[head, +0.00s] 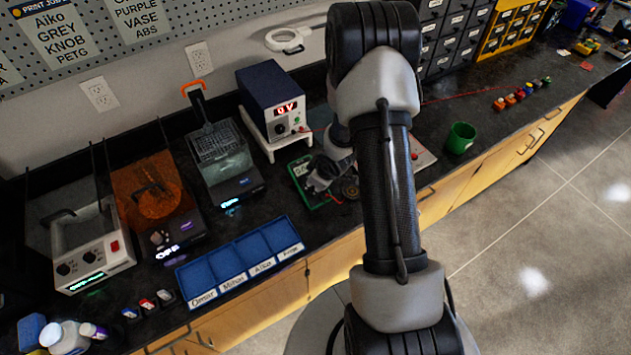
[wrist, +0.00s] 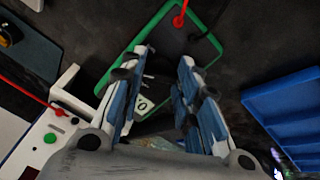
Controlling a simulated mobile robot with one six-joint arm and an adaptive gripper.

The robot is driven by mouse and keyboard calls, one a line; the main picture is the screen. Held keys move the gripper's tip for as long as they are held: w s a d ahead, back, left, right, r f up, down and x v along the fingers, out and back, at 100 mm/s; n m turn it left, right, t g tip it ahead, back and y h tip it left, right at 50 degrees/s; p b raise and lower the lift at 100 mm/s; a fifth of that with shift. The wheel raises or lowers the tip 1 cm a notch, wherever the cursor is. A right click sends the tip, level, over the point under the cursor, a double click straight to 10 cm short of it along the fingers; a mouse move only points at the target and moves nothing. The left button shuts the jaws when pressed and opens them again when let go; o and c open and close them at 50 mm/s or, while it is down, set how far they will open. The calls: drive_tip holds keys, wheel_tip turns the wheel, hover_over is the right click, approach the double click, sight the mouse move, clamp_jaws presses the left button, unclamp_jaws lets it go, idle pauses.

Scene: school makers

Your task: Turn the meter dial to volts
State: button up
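The green-edged meter (head: 303,182) lies on the dark bench below the power supply, partly covered by my arm in the head view. It also shows in the wrist view (wrist: 208,50), with part of its pale display (wrist: 143,104) between my fingers. My gripper (wrist: 164,57) is open above the meter, with a clear gap between its two blue-and-white fingers and nothing held. In the head view my gripper (head: 322,174) overlaps the meter. I cannot make out the dial or its setting. Whether the fingers touch the meter is unclear.
A dark blue power supply (head: 268,88) with a red display stands on a white stand (head: 262,140) behind the meter. A blue compartment tray (head: 236,262) lies to the left. A green cup (head: 461,138) stands to the right, with clear bench around it.

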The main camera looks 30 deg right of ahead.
drive_tip(key=o, duration=0.5)
drive_tip(key=shift+r, duration=0.1)
drive_tip(key=v, duration=1.2)
idle(0.4)
